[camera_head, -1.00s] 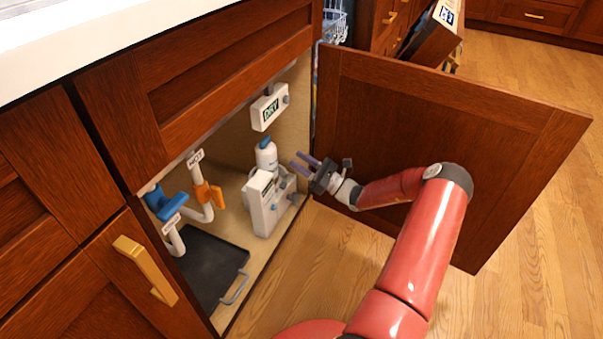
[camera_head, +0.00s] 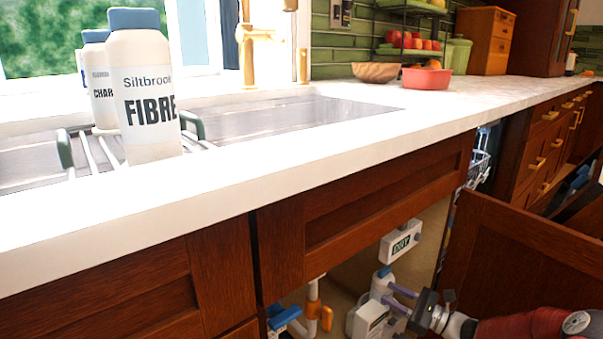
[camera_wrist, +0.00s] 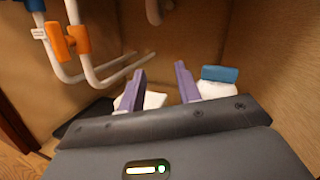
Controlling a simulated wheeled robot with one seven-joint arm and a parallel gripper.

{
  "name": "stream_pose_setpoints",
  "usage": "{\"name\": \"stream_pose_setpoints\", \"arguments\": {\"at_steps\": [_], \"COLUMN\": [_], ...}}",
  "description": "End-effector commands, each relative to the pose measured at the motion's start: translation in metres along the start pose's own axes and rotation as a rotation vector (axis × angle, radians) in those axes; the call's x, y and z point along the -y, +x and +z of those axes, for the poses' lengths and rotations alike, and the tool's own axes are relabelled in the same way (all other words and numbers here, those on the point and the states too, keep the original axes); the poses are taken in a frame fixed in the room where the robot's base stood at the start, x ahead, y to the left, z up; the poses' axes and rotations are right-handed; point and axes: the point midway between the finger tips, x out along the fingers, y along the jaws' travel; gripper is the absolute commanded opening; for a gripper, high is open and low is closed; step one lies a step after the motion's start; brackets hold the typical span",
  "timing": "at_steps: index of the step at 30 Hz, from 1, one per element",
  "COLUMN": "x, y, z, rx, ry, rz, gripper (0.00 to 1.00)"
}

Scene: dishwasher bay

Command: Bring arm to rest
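My gripper (camera_head: 387,290) is at the open cabinet bay under the sink. Its two purple fingers stand apart with nothing held between them, as the wrist view (camera_wrist: 158,80) shows. A white bottle with a blue cap (camera_head: 381,283) stands close to the fingertips; a blue cap (camera_wrist: 220,74) shows just beyond the right finger in the wrist view. A white box-like unit (camera_head: 369,321) is beside the bottle, partly cut off below. My red arm reaches in from the lower right; most of it is out of view.
The open cabinet door (camera_head: 520,255) stands behind my arm.

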Motion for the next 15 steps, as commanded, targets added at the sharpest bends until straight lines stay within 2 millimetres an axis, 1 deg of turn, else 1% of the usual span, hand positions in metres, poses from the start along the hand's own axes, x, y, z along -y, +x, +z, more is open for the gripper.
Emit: {"name": "stream_pose_setpoints", "arguments": {"at_steps": [1,3,6,9,14,15], "x": [-0.019,-0.046,-0.081,-0.111,-0.147,-0.156], "y": [0.022,0.039,0.055,0.062,0.063,0.062], "z": [0.021,0.038,0.061,0.082,0.114,0.124], "rx": [-0.064,-0.147,-0.258,-0.35,-0.47,-0.501], "ry": [-0.058,-0.134,-0.248,-0.359,-0.53,-0.577], "rz": [0.115,0.254,0.44,0.598,0.804,0.855], "gripper": [0.34,0.34,0.34,0.34,0.34,0.34]}}
